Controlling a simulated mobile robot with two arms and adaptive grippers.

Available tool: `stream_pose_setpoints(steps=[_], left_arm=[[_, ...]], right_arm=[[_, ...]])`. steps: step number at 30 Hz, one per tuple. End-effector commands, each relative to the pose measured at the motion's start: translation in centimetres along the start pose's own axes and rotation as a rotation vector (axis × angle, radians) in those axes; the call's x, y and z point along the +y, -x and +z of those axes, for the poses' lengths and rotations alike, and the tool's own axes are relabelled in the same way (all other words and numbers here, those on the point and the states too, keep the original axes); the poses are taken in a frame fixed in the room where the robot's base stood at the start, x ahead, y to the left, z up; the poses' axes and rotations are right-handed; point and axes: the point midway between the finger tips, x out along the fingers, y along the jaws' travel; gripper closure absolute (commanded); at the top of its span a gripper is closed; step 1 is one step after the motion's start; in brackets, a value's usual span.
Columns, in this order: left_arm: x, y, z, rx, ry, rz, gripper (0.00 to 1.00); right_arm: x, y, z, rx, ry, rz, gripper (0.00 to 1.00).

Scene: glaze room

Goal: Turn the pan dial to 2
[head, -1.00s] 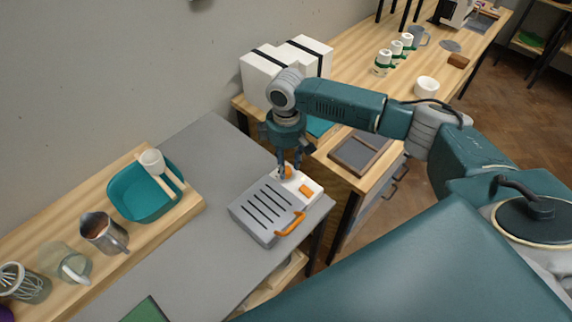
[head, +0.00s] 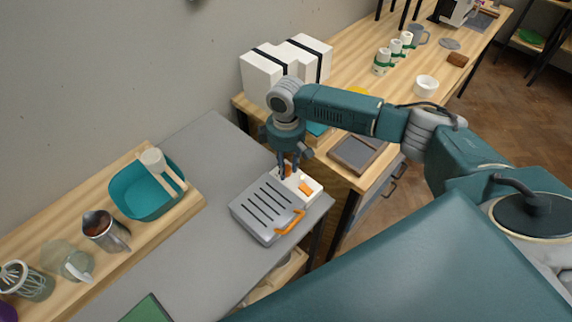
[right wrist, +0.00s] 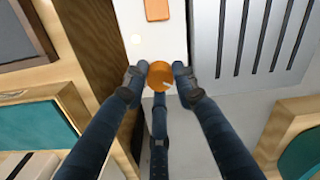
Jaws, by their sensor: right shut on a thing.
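The pan (head: 262,212) is a grey appliance with a slotted lid and an orange handle (head: 291,222), on the grey table. Its white side panel (head: 312,185) carries an orange switch (head: 305,188) and an orange round dial. In the right wrist view the dial (right wrist: 161,76) sits between the fingertips, with a pale mark on its lower right side; the switch (right wrist: 157,10) is above it. My right gripper (head: 288,172) points down and is shut on the dial. No dial numbers are readable. My left gripper is not in view.
A teal basin (head: 130,196), a metal jug (head: 104,232) and a glass jug (head: 68,262) stand on a wooden shelf at left. White boxes (head: 270,75) stand behind my right arm. The grey table between shelf and pan is clear.

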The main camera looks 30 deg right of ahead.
Motion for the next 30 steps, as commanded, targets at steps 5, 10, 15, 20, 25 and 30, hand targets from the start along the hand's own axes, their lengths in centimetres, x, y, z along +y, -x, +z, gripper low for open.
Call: stream_pose_setpoints(steps=[5,10,15,20,25,30], left_arm=[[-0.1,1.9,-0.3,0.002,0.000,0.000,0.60],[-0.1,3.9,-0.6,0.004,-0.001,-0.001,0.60],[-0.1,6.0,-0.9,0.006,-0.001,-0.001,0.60],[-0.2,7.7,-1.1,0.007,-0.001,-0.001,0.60],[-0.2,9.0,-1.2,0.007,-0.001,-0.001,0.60],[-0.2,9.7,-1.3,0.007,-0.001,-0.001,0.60]], right_arm=[[-0.1,0.5,0.0,0.000,-0.091,-0.003,0.99],[-0.1,0.7,0.0,0.000,-0.228,-0.003,0.99],[-0.1,0.7,0.0,-0.001,-0.389,-0.003,0.99],[-0.1,0.6,-0.1,-0.001,-0.540,-0.003,0.99],[0.0,0.5,0.0,0.000,-0.693,-0.002,0.99],[0.0,0.3,-0.1,0.001,-0.821,-0.001,0.99]])
